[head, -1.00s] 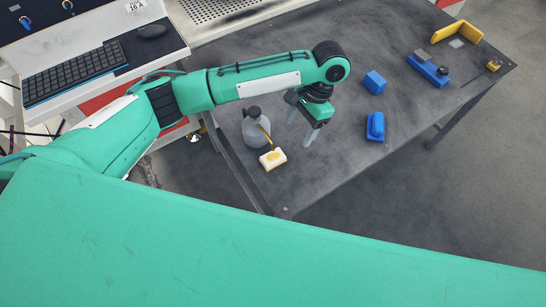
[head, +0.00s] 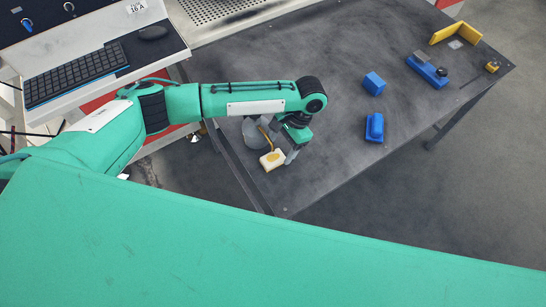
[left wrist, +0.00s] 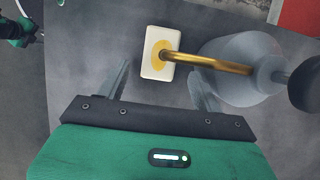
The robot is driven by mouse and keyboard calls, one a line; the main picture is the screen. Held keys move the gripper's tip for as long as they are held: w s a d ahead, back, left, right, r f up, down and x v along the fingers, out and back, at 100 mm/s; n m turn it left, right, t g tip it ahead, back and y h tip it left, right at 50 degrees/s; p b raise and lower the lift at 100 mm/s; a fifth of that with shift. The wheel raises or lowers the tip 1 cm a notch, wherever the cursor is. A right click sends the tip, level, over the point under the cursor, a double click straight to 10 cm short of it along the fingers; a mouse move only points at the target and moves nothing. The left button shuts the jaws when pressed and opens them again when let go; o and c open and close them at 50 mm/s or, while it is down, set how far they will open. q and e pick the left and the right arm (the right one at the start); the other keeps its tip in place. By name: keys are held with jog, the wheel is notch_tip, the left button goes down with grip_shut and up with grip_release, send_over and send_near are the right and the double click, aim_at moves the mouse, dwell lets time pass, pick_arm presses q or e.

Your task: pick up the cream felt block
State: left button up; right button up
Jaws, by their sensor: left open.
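The cream felt block (head: 272,161) lies on the dark table near its front left edge, with a yellow-orange patch on top. In the left wrist view the block (left wrist: 149,68) lies ahead of the jaws, between the lines of the two fingers. My left gripper (head: 289,155) is just right of the block in the head view. In the left wrist view the left gripper (left wrist: 160,88) is open and empty, its two translucent fingers apart. My right gripper is not in view.
A grey bottle (head: 253,133) stands close behind the block; its brass spout (left wrist: 210,64) reaches over the block's patch. Blue blocks (head: 374,84) (head: 374,128), a blue fixture (head: 428,71) and a yellow bracket (head: 457,33) are farther right. The table middle is clear.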

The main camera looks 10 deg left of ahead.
aim_at(277, 155)
pick_arm(q)
jog(key=shift+x, duration=1.5)
jog(key=shift+c, duration=0.7)
jog(key=c, duration=0.9)
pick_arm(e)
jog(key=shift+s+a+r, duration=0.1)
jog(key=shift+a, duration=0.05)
pick_arm(q)
jog(key=shift+r, duration=0.1)
